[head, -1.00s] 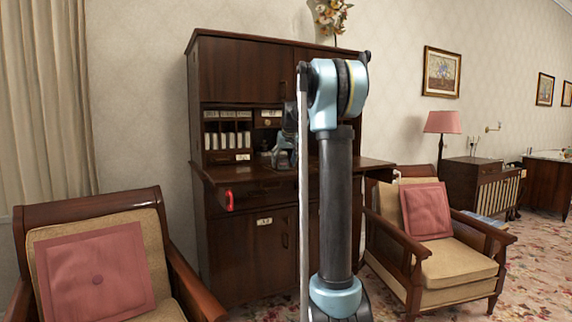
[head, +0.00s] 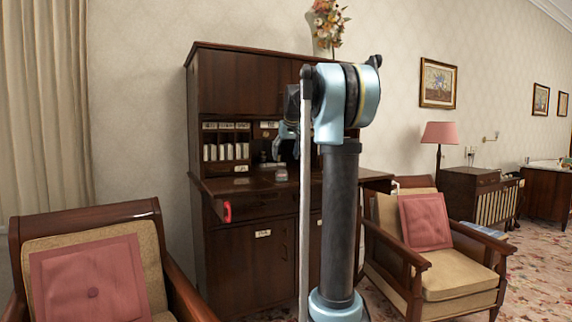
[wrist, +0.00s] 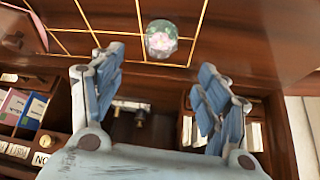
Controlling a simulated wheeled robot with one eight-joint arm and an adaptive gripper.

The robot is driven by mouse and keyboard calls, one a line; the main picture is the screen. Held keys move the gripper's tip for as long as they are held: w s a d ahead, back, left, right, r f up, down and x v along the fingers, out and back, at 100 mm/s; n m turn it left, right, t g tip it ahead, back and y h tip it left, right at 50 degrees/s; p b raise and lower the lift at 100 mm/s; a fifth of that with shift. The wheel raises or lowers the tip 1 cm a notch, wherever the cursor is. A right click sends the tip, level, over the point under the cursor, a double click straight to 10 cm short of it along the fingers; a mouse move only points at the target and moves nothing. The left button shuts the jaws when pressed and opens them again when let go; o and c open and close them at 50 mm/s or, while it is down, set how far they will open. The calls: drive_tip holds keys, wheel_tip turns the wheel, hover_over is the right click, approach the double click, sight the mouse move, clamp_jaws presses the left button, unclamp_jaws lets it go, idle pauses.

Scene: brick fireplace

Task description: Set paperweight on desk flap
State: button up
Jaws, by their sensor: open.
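The paperweight (wrist: 161,40), a small round glassy piece with green and pink in it, sits on the brown desk flap (wrist: 245,35) in the wrist view. In the head view the paperweight (head: 280,174) is a small pale spot on the lowered flap (head: 232,187) of the dark wooden desk. My gripper (wrist: 160,65) is open and empty, its two blue fingers spread apart. The paperweight lies beyond the fingertips and looks clear of them. In the head view my gripper (head: 285,140) is above the flap, partly hidden by my arm.
Pigeonholes with white-labelled drawers (head: 226,152) stand behind the flap. A red handle (head: 227,211) hangs at its front left. Armchairs with pink cushions stand at left (head: 92,284) and right (head: 424,221). A flower vase (head: 325,35) is on top of the desk.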

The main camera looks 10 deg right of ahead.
drive_tip(key=s+f+g, duration=0.1)
drive_tip(key=s+f, duration=0.4)
drive_tip(key=s, duration=0.4)
drive_tip(key=s+a+f, duration=0.1)
drive_tip(key=s+f, duration=0.4)
drive_tip(key=s, duration=0.4)
drive_tip(key=s+f+g, duration=0.1)
drive_tip(key=s+f, duration=0.4)
drive_tip(key=s, duration=0.3)
drive_tip(key=s+f+m+g, duration=0.1)
drive_tip(key=s+f+g, duration=0.1)
drive_tip(key=s+f, duration=2.1)
drive_tip(key=shift+s+d+f+h, duration=0.35)
drive_tip(key=shift+s+d+h, duration=0.05)
drive_tip(key=shift+s+d, duration=0.05)
